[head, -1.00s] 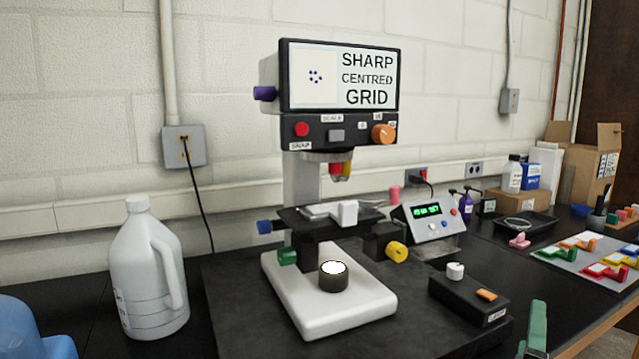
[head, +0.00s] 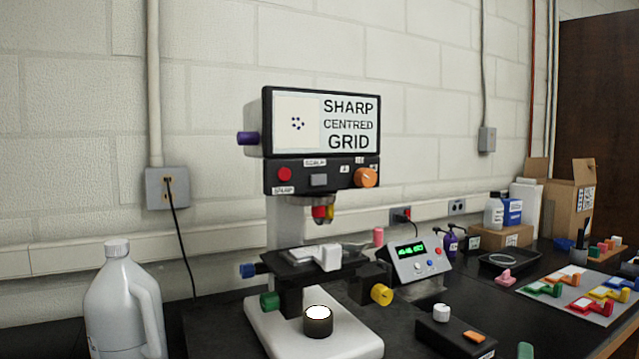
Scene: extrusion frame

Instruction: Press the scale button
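The scale button is the grey square button (head: 319,180) on the dark front panel of the microscope (head: 293,232), just below the label "SCALE" (head: 315,162). No scale bar is visible in that image. Neither of my grippers shows in the head view.
A white jug (head: 122,310) stands left of the microscope. To the right are a small control box (head: 450,335), a meter with a green display (head: 418,262), a black tray (head: 505,261) and a mat with coloured pieces (head: 570,300). The wall (head: 80,120) is close behind.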

